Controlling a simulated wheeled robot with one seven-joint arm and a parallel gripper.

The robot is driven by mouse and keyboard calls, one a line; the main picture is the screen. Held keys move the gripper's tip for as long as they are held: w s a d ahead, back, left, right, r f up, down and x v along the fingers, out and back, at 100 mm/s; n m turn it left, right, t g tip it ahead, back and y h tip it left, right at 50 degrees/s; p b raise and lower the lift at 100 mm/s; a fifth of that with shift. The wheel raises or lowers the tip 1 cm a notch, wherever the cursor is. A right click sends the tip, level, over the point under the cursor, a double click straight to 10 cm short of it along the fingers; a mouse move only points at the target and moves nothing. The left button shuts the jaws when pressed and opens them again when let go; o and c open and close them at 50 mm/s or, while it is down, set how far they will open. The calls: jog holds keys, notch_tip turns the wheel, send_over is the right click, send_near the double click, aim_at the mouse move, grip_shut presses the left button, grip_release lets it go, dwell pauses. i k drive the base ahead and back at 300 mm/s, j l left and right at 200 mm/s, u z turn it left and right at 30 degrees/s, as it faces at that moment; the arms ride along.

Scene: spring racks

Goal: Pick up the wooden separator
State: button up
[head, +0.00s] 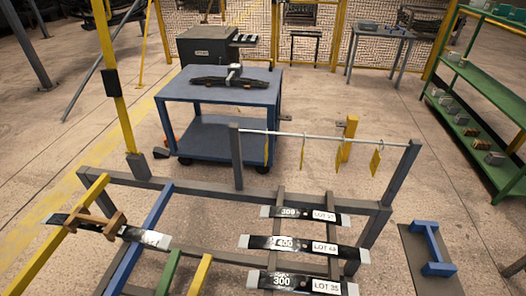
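The wooden separator (118,222) is a brown, roughly H-shaped piece at the left in the head view. It sits at the left part of a dark leaf spring (136,235) with a white label. I cannot tell whether it rests on the spring or is clipped around it. The spring lies across the yellow and blue bars of a rack (150,225). My gripper is not in view.
Labelled leaf springs (300,247) lie on the grey rack at centre right, below a rail with yellow tags (376,162). A blue cart (220,90) stands behind. Green shelves (490,85) are at right. A yellow post (112,80) rises behind the separator.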

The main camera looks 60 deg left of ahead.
aim_at(81, 214)
jog(key=u, duration=2.5)
jog(key=j+z, duration=0.1)
jog(key=z, duration=0.3)
jog(key=i+j+z, duration=0.1)
jog(key=j+z, duration=0.25)
jog(key=j, duration=0.25)
jog(key=j+z, duration=0.35)
jog(key=j, duration=0.25)
jog(key=k+j+z, duration=0.1)
jog(key=j, duration=2.25)
